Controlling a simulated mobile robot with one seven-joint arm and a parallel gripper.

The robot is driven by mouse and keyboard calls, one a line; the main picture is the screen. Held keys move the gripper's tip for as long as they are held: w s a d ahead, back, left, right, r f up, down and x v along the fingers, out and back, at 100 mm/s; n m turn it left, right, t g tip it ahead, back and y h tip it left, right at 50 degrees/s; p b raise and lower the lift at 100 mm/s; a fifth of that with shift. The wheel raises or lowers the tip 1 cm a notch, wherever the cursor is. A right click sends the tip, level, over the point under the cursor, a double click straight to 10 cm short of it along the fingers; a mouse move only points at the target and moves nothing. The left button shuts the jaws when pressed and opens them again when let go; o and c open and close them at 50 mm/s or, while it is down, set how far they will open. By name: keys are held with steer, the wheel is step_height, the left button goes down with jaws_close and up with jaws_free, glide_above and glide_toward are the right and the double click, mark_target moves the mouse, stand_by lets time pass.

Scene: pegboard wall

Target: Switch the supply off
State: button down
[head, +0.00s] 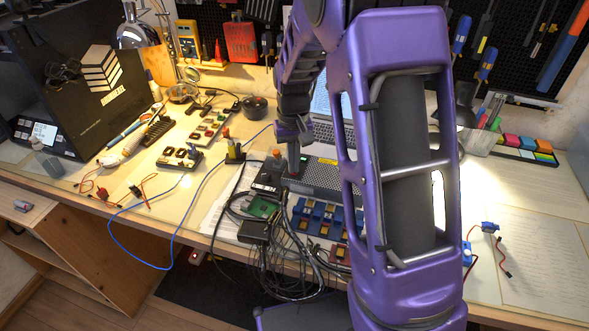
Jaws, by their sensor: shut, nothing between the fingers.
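The supply (341,179) looks like a dark grey box with a perforated metal cover, lying on the desk at the middle of the head view. A small green light (304,160) shows near its back left end. My gripper (294,174) points down over the left end of the supply, its fingers together and empty. The fingertips are at or just above the box; I cannot tell whether they touch it. The switch is not clearly seen and may be behind the fingers. My purple arm covers the right part of the supply.
A tangle of black cables (285,265) hangs over the desk's front edge. A green circuit board (263,207) and blue modules (318,218) lie in front of the supply. A laptop (325,110) stands behind it. A blue wire (152,266) loops over the edge at left.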

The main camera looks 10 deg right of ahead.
step_height(320, 180, up, 7)
steer(key=p, duration=0.5)
stand_by(0.4)
stand_by(0.4)
